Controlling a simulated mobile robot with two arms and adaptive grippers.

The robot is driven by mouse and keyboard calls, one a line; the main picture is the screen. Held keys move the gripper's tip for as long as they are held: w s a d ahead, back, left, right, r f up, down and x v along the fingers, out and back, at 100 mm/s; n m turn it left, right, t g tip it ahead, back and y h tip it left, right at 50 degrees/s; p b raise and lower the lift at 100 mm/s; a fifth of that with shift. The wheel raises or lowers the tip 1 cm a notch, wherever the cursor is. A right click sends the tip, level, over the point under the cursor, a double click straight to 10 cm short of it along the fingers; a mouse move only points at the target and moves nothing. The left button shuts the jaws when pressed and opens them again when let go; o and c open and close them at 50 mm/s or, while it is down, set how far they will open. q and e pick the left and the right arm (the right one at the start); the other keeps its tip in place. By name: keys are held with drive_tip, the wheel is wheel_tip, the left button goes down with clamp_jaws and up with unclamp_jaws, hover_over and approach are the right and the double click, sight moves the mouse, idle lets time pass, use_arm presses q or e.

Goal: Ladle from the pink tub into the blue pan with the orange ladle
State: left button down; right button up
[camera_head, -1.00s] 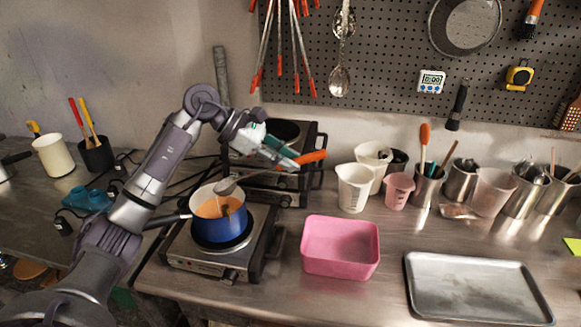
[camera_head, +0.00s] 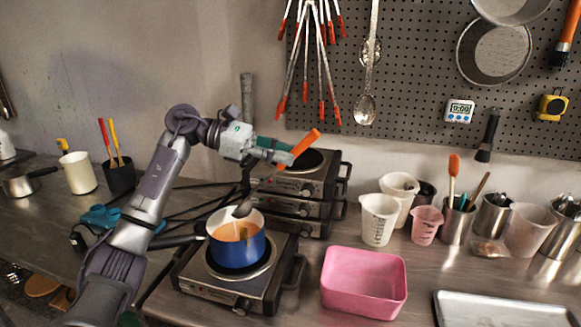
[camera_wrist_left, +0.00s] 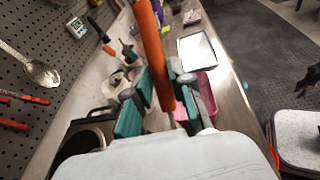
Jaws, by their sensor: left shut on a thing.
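My left gripper (camera_head: 277,151) is shut on the orange handle of the ladle (camera_head: 304,144). The handle also stands between the teal finger pads in the wrist view (camera_wrist_left: 152,50). The ladle's grey bowl (camera_head: 242,210) hangs low over the blue pan (camera_head: 237,252), at its far rim; I cannot tell whether it touches. The pan sits on a hot plate and holds orange liquid. What the bowl holds is hidden. The pink tub (camera_head: 363,284) stands to the right of the pan and looks empty from here. My right gripper is not in view.
The hot plate (camera_head: 215,292) lies under the pan, whose dark handle (camera_head: 172,241) points left. More hot plates (camera_head: 305,205) are stacked behind. White measuring cups (camera_head: 379,220), a pink cup (camera_head: 426,226) and utensil tins stand at the right. A metal tray (camera_head: 500,309) lies front right.

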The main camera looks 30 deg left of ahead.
use_arm(q)
drive_tip(key=shift+s+a+r+h+b, duration=0.15)
drive_tip(key=shift+a+r+h+b, duration=0.15)
drive_tip(key=shift+a+b, duration=0.25)
drive_tip(key=a+b, duration=0.1)
drive_tip(key=a+h+b, duration=0.1)
drive_tip(key=s+a+r+t+h+b, duration=0.1)
drive_tip(key=shift+s+a, duration=0.1)
drive_tip(key=shift+a, duration=0.25)
drive_tip(key=shift+s+a+r+n+t+h+b, duration=0.15)
drive_tip(key=shift+s+a+r+t+h+b, duration=0.1)
drive_tip(key=shift+a+h+b, duration=0.4)
drive_tip(key=shift+s+a+r+n+t+h+b, duration=0.15)
drive_tip(key=shift+a+b, duration=0.25)
drive_tip(key=shift+a, duration=0.5)
drive_tip(key=shift+s+a+r+n+t+h+b, duration=0.1)
drive_tip(key=shift+s+a+r+t+h+b, duration=0.25)
drive_tip(key=shift+a+b, duration=0.35)
drive_tip(key=shift+a, duration=0.1)
wheel_tip(320, 180, up, 5)
drive_tip(key=p, duration=0.3)
drive_tip(key=shift+p, duration=0.35)
drive_tip(key=shift+f, duration=0.15)
